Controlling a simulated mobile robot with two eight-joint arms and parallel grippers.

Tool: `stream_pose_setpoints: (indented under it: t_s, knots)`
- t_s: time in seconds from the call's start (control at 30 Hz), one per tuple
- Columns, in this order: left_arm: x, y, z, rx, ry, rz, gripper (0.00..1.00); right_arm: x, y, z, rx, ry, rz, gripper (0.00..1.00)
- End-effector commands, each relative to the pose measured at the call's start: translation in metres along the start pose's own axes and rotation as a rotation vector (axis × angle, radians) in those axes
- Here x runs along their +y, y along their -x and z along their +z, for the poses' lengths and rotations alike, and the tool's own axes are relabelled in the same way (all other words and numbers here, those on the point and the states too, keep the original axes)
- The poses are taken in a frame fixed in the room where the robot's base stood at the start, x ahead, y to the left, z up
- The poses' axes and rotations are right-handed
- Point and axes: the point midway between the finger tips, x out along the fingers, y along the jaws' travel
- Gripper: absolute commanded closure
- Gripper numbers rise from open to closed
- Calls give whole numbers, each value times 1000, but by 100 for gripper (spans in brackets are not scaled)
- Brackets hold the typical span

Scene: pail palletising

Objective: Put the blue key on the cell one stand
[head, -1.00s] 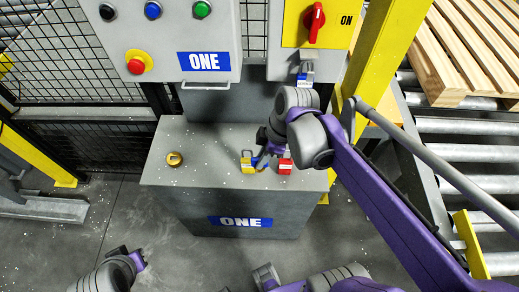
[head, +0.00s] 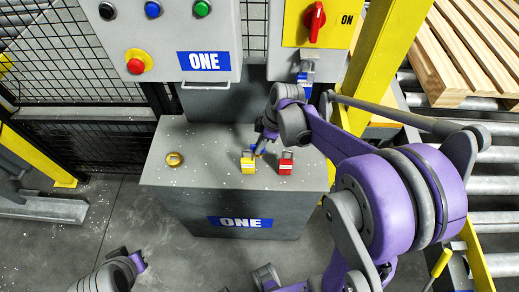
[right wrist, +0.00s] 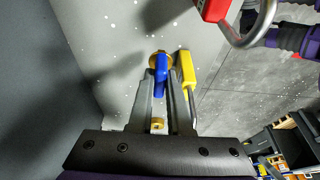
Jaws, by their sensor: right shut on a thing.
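The grey stand marked ONE (head: 195,185) is in the middle of the head view. My right gripper (head: 259,149) is low over its top, behind and between a yellow padlock (head: 248,166) and a red padlock (head: 286,168). It is shut on the blue key (right wrist: 161,72), whose blue part shows between the fingertips in the right wrist view. A brass round piece (right wrist: 160,57) shows at the far end of the blue; I cannot tell whether it belongs to the key. Whether the key touches the stand is unclear. My left gripper is not in view.
A brass round dish (head: 174,159) sits on the stand's left part, with bare top around it. A control box with buttons (head: 165,45) and a switch box with a red handle (head: 314,22) stand behind. A yellow post (head: 375,60) and roller conveyor (head: 495,185) are at right.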

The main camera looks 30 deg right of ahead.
Motion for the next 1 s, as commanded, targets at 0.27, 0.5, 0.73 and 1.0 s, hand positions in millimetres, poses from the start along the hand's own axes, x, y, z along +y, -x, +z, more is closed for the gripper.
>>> stream_pose_setpoints:
  t_s: [0.27,0.5,0.73,1.0]
  knots:
    - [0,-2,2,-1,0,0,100,4,-32,9,0,0,0,100]
    - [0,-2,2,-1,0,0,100,4,-32,10,0,0,0,100]
    - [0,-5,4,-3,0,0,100,4,-36,11,0,0,0,73]
    - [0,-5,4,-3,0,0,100,4,-36,11,0,0,0,53]
